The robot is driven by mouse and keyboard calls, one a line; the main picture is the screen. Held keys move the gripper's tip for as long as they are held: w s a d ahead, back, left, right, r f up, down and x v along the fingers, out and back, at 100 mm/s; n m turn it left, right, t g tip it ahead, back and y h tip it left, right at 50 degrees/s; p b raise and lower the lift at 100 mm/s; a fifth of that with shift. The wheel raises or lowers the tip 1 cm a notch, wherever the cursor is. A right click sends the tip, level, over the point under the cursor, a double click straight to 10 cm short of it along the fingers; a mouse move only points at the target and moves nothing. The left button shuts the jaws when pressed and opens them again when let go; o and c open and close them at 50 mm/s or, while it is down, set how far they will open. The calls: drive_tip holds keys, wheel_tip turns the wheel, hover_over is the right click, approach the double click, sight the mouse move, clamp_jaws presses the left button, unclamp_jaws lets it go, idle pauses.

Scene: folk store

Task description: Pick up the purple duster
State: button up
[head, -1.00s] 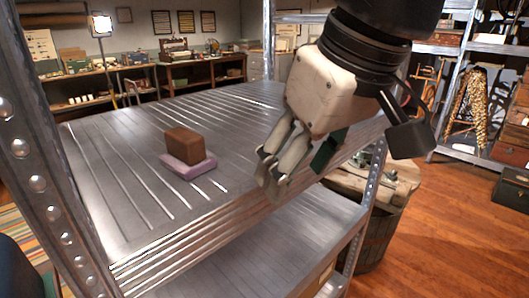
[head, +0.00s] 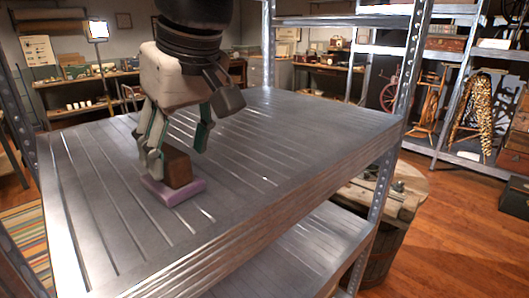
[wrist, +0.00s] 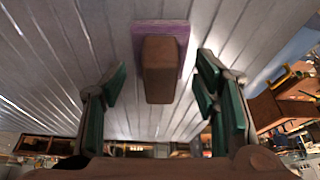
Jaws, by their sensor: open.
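The purple duster (head: 183,195) lies on the upper metal shelf, a flat purple pad with a brown block (head: 178,170) standing on it. My gripper (head: 175,150) is open above and slightly behind it, pointing down. In the wrist view the duster's purple pad (wrist: 183,42) and brown block (wrist: 160,72) show between the two green-padded fingers (wrist: 162,75), with a gap on each side. In the head view a finger overlaps the block's left side; I cannot tell whether it touches.
The ribbed shelf top (head: 290,150) is bare around the duster. A metal upright (head: 390,130) stands at its right corner. A lower shelf (head: 290,255) lies beneath. A wooden barrel table (head: 375,195) stands beyond, to the right.

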sight(167, 151)
drive_tip(key=shift+w+a, duration=0.35)
drive_tip(key=shift+a, duration=0.2)
drive_tip(key=shift+w+a, duration=0.3)
drive_tip(key=shift+a, duration=0.2)
drive_tip(key=shift+x, duration=1.15)
drive_tip(key=shift+w+a+f, duration=0.25)
drive_tip(key=shift+f, duration=0.15)
drive_tip(key=c, duration=1.3)
